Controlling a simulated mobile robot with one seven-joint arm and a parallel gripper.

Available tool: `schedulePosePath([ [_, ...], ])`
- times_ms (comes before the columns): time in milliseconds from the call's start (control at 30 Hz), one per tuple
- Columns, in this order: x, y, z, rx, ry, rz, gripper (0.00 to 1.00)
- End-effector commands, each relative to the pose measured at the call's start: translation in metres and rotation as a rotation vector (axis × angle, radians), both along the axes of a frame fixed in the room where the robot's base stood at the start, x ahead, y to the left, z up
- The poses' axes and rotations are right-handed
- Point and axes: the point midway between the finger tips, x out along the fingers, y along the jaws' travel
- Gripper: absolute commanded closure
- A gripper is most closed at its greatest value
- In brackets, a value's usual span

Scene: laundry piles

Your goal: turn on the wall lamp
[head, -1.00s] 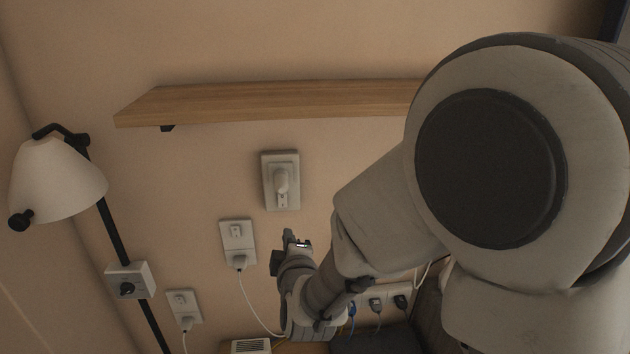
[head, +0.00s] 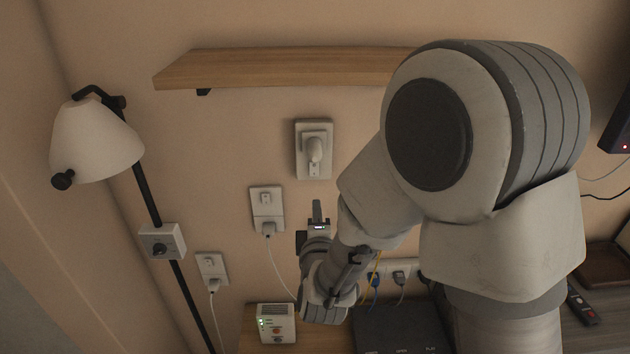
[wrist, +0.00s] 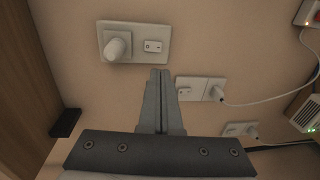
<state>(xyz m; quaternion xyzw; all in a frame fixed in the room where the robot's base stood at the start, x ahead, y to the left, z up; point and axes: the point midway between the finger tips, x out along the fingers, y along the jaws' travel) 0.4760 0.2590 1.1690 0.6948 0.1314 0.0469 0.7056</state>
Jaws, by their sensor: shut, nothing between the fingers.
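The wall lamp has a white shade (head: 97,140) on a black pole (head: 146,193) at the left of the head view. A white box with a dark round knob (head: 162,242) sits on that pole below the shade. My gripper (head: 317,207) is at mid-picture, right of the lamp and just below a wall socket. In the wrist view its fingers (wrist: 160,73) are together and empty, their tips just below a socket plate. The lamp and knob box are not in the wrist view.
A socket plate with a white plug and a rocker switch (wrist: 153,46) is near my fingertips. Two more switched sockets with cords, one beside my gripper (head: 267,210) and one lower left (head: 212,267), lie towards the lamp. A wooden shelf (head: 290,67) is above; a white device (head: 276,323) is below.

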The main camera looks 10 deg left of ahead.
Motion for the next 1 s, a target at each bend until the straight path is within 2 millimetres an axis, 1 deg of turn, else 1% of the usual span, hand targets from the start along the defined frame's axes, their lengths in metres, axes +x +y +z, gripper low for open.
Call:
schedulePosePath([
  [400, 0.077, 0.019, -0.008, 0.000, 0.001, -0.003, 1.00],
  [600, 0.106, 0.026, -0.012, 0.001, 0.001, -0.002, 1.00],
  [800, 0.122, 0.031, -0.014, 0.001, 0.000, -0.001, 1.00],
  [1000, 0.125, 0.032, -0.016, 0.001, 0.000, 0.000, 1.00],
])
